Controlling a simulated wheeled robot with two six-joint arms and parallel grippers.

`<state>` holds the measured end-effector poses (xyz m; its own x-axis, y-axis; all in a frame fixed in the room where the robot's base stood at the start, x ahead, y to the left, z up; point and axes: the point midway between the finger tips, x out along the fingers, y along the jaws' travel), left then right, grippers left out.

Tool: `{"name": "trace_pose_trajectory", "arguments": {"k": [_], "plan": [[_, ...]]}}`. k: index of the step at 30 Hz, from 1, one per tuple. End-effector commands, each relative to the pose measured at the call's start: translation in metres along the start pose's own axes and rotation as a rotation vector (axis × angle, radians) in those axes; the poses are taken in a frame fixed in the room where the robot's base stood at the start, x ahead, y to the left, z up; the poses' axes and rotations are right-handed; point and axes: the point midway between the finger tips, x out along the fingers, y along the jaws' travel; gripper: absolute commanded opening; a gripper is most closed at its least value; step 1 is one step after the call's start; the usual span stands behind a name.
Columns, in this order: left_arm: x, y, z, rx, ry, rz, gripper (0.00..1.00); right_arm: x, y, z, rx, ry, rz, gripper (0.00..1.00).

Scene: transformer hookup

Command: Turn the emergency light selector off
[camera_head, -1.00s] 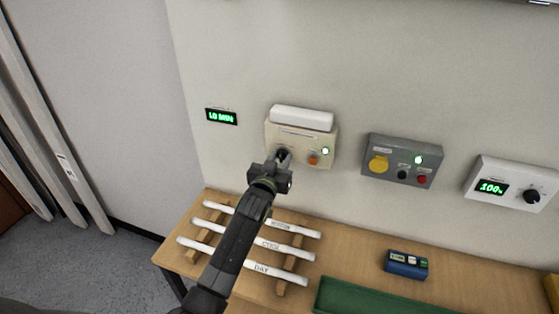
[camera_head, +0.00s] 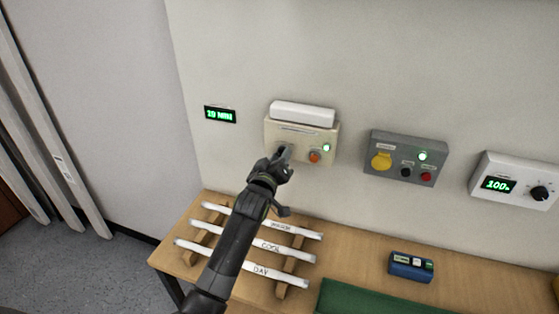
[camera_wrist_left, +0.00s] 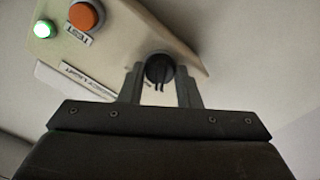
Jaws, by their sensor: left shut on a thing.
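The emergency light box (camera_head: 301,135) is a beige unit on the wall with a white lamp (camera_head: 303,113) on top. It has a lit green indicator (camera_head: 326,148) and an orange TEST button (camera_head: 314,157), which also shows in the left wrist view (camera_wrist_left: 83,16). Its black selector knob (camera_wrist_left: 159,68) sits between the two fingers of my left gripper (camera_wrist_left: 160,88), which is shut on it. In the head view my left gripper (camera_head: 284,155) covers the knob. My right gripper is not in view.
A small green-lit display (camera_head: 220,114) is left of the box. A grey box (camera_head: 405,157) and a white dial unit (camera_head: 514,181) are on the wall to the right. Below, the wooden table (camera_head: 352,246) holds a rack of white labelled tubes (camera_head: 270,246), a blue device (camera_head: 411,266) and a green mat (camera_head: 370,298).

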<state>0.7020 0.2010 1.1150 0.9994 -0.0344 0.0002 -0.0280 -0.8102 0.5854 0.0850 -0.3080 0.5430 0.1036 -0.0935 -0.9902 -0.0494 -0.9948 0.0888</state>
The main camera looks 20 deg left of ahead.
Motion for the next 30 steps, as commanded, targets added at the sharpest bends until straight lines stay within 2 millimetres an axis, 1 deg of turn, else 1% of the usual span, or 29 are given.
{"name": "trace_pose_trajectory", "arguments": {"k": [9,21,22,24,27,30], "plan": [[0.0,-0.0002,0.0,-0.082,0.0,0.0,0.07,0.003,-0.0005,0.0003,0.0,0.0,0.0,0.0],[0.0,-0.0001,-0.0001,-0.089,0.0,0.0,0.07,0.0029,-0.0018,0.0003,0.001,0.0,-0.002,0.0],[0.0,-0.0001,-0.0001,-0.089,0.0,0.0,0.31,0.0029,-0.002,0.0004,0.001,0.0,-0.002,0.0],[0.0,-0.0001,-0.0001,-0.089,0.0,0.0,0.4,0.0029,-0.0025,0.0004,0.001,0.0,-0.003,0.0],[0.0,-0.0001,-0.0001,-0.089,0.0,0.0,0.52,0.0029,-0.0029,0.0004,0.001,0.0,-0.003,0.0],[0.0,-0.0001,-0.0001,-0.088,0.0,0.0,0.52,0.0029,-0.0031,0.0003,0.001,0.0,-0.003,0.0]]}}
